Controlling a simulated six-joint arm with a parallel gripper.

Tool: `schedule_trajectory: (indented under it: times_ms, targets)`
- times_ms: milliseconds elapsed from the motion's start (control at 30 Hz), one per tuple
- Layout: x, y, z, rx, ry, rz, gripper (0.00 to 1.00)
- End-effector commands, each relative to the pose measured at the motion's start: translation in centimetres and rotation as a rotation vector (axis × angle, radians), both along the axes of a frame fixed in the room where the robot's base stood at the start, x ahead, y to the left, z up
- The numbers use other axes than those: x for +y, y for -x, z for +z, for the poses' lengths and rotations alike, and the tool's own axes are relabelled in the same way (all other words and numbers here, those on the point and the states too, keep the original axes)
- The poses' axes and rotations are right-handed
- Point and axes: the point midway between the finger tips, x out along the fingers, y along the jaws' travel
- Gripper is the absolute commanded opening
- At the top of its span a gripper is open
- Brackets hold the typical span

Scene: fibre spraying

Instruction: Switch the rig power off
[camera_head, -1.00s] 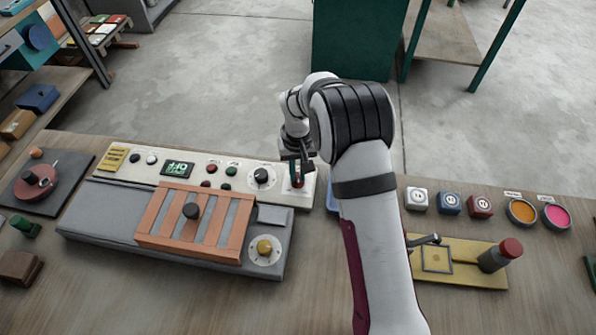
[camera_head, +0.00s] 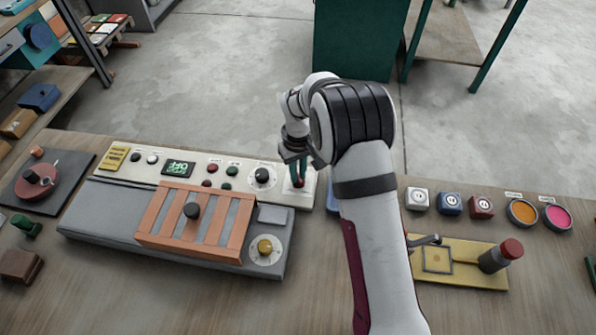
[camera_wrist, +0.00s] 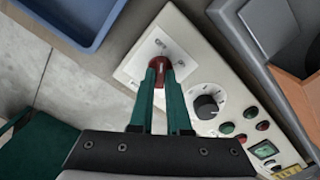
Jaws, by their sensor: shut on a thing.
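The rig (camera_head: 90,225) is a grey box with a pale control panel (camera_head: 146,174) along its back edge. At the panel's right end is a switch with a red lever (camera_head: 299,184) on a white plate. The red lever also shows in the wrist view (camera_wrist: 158,65), rising from its plate (camera_wrist: 157,45). My gripper (camera_head: 298,176) is over the switch, and its green fingers (camera_wrist: 160,85) are closed around the red lever's end. The fingers hide part of the lever. The panel's display (camera_head: 178,168) is lit with green characters.
A black dial (camera_head: 262,176) sits just left of the switch, with red and green buttons (camera_head: 213,168) further left. A blue tray (camera_wrist: 75,20) is beside the panel. To the right are small blocks (camera_head: 449,203), paint pots (camera_head: 521,212) and a yellow plate (camera_head: 462,273).

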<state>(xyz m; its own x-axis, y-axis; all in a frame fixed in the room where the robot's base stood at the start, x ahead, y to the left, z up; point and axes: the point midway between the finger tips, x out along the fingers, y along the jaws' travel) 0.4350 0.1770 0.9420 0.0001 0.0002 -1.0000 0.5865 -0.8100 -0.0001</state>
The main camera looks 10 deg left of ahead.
Motion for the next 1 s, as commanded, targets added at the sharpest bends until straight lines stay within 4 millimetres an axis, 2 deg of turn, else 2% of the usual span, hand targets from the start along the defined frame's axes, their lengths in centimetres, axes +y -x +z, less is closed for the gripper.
schedule_trajectory:
  times_ms: [100, 133, 300, 567, 667, 767, 1000]
  targets:
    - [0.0, 0.1, 0.0, 0.002, 0.000, 0.000, 0.00]
    - [0.0, 0.1, 0.0, 0.002, 0.000, 0.000, 0.17]
    - [0.0, 0.0, 0.0, 0.001, 0.001, 0.000, 0.45]
    - [0.0, 0.0, 0.0, 0.000, 0.000, -0.001, 0.45]
    - [0.0, 0.0, 0.7, -0.001, 0.000, -0.001, 0.45]
    - [0.0, -0.1, 2.6, -0.002, -0.002, -0.002, 0.45]
    - [0.0, -0.1, 10.1, -0.005, -0.002, -0.001, 0.45]
